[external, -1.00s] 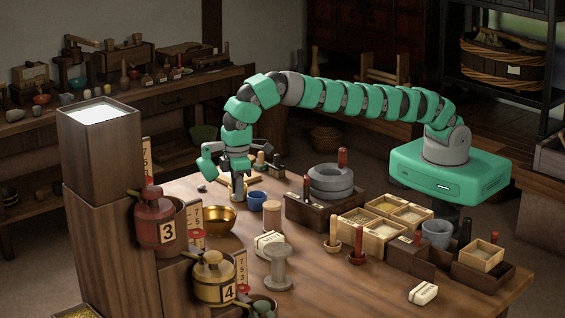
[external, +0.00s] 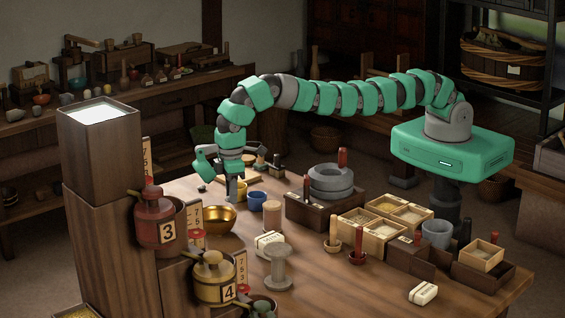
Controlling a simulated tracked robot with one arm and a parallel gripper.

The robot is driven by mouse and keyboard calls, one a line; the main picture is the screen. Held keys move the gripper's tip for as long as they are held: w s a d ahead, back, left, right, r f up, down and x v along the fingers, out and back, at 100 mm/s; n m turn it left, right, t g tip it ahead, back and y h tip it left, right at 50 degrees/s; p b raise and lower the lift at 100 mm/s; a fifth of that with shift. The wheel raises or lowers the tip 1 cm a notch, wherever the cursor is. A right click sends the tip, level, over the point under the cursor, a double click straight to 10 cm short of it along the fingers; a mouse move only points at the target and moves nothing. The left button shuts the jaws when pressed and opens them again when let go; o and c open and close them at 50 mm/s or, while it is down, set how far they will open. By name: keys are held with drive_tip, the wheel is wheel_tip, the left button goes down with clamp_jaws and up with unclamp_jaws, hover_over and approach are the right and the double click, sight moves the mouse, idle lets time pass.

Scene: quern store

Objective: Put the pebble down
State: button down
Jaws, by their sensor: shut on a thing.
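My gripper (external: 232,194) points down at the far left part of the table, low over the tabletop. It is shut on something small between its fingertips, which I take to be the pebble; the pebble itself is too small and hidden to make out.
A dark box with grey quern stones (external: 331,182) is farther right. The tall wooden tower (external: 101,160) stands at the left.

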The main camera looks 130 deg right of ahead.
drive_tip(key=shift+f, duration=1.8)
drive_tip(key=shift+f, duration=0.2)
drive_tip(key=c, duration=1.3)
unclamp_jaws()
